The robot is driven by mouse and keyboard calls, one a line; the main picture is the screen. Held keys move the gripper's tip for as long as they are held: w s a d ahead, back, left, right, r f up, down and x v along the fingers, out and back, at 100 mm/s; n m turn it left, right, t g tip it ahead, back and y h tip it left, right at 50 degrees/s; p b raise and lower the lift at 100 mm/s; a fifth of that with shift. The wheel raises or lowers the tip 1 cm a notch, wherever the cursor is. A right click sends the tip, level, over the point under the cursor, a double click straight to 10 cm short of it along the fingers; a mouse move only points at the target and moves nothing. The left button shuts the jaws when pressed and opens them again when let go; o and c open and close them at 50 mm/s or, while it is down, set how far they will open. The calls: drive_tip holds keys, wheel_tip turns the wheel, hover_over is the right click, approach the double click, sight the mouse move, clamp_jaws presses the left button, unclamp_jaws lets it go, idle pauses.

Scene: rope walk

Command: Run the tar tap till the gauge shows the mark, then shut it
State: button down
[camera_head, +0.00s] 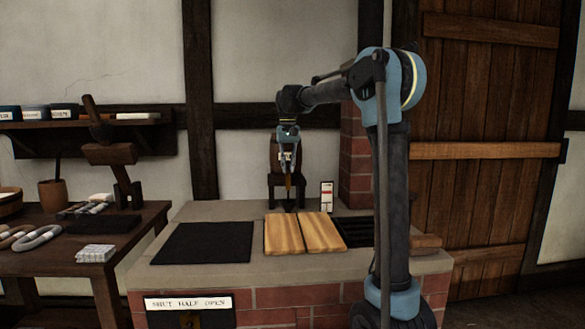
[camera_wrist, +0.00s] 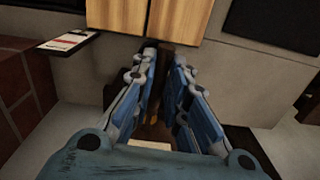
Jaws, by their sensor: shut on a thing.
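My gripper (camera_head: 289,176) points down in front of a small wooden barrel (camera_head: 275,154) on a dark stand (camera_head: 272,190) at the back of the brick bench. In the wrist view, the blue fingers of my gripper (camera_wrist: 165,50) are closed on a dark brown wooden piece (camera_wrist: 166,66), which appears to be the tap handle. The fingers hide most of the tap, and I cannot tell how far it is turned. The gauge, a white upright card with red and black marks (camera_head: 326,195), stands right of the stand. It also shows in the wrist view (camera_wrist: 70,40). Its level is too small to read.
Two light wooden boards (camera_head: 303,232) lie in front of the stand, with a black mat (camera_head: 205,243) to their left. A brick pillar (camera_head: 357,160) rises behind right. A cluttered wooden table (camera_head: 135,225) stands left. A sign (camera_head: 188,303) reads "SHUT HALF OPEN".

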drive_tip(key=shift+w+d, duration=0.15)
idle(0.3)
drive_tip(key=c, duration=1.6)
unclamp_jaws()
drive_tip(key=shift+r, duration=0.1)
wheel_tip(320, 180, up, 12)
drive_tip(key=shift+f, duration=0.1)
